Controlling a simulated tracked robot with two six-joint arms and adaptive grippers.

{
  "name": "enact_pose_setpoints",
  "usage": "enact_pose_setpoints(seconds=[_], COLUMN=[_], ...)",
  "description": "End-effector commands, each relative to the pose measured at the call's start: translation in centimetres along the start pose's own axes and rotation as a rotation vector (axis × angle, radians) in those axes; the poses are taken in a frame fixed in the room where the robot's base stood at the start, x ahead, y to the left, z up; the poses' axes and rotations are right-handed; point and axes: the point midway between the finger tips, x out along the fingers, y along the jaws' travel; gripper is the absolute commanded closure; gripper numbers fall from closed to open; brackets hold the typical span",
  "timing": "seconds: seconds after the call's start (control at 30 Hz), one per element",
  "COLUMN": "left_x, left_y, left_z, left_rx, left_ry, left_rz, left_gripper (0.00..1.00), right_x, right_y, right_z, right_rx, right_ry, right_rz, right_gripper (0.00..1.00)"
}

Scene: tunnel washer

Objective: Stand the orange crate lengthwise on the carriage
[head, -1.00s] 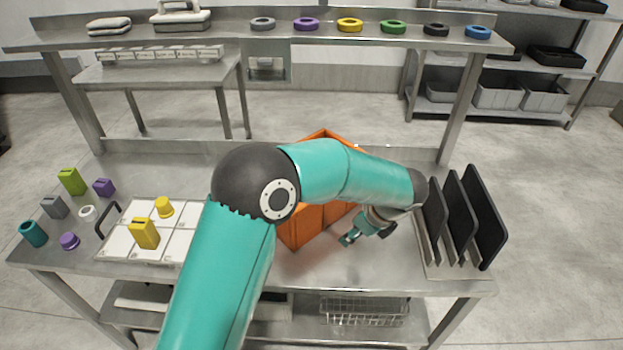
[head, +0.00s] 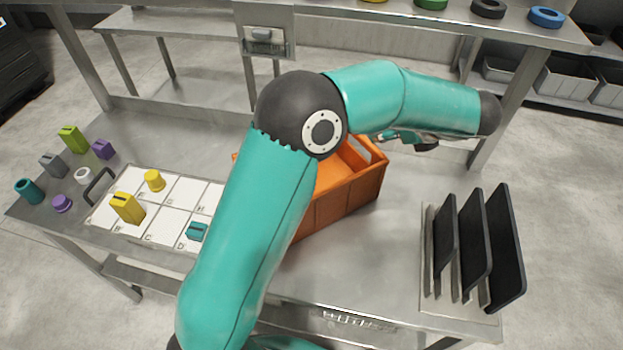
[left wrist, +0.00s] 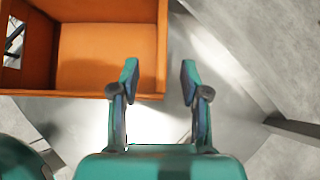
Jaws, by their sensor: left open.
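The orange crate (head: 352,192) sits on the steel table, set at an angle and partly hidden behind my left arm. Its open top faces up. My left gripper (head: 390,136) is over the crate's far right side, seen small and partly behind my arm. I cannot make out the carriage for certain. My right gripper is not in view.
A rack of black plates (head: 473,245) stands at the table's right end. A white gridded board (head: 180,190) with yellow and teal pieces lies left of the crate. Several small coloured pieces stand at the far left. The table between crate and rack is bare.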

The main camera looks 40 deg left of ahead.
Motion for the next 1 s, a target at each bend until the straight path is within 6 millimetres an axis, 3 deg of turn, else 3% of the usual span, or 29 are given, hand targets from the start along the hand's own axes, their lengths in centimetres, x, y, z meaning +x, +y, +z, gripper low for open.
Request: enact_pose_setpoints(seconds=[0.1, 0.3, 0.53, 0.8, 1.0], left_x=[2.8, 5.9, 7.2, 10.9, 12.0], left_y=[0.1, 0.1, 0.0, -0.3, -0.4], left_z=[0.0, 0.0, 0.0, 0.0, -0.1], left_rx=[0.001, -0.001, 0.0, 0.0, -0.001], left_ry=[0.001, 0.001, 0.001, 0.002, 0.002], left_rz=[0.006, 0.004, 0.003, 0.005, 0.001], left_gripper=[0.54, 0.54, 0.54, 0.54, 0.54], right_x=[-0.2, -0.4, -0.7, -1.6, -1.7], right_y=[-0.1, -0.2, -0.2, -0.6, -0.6], right_z=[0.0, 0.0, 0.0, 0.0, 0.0], right_rx=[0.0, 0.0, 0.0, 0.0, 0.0], right_ry=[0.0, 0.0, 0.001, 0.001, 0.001], right_rz=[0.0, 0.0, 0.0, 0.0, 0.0], right_gripper=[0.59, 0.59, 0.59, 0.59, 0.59])
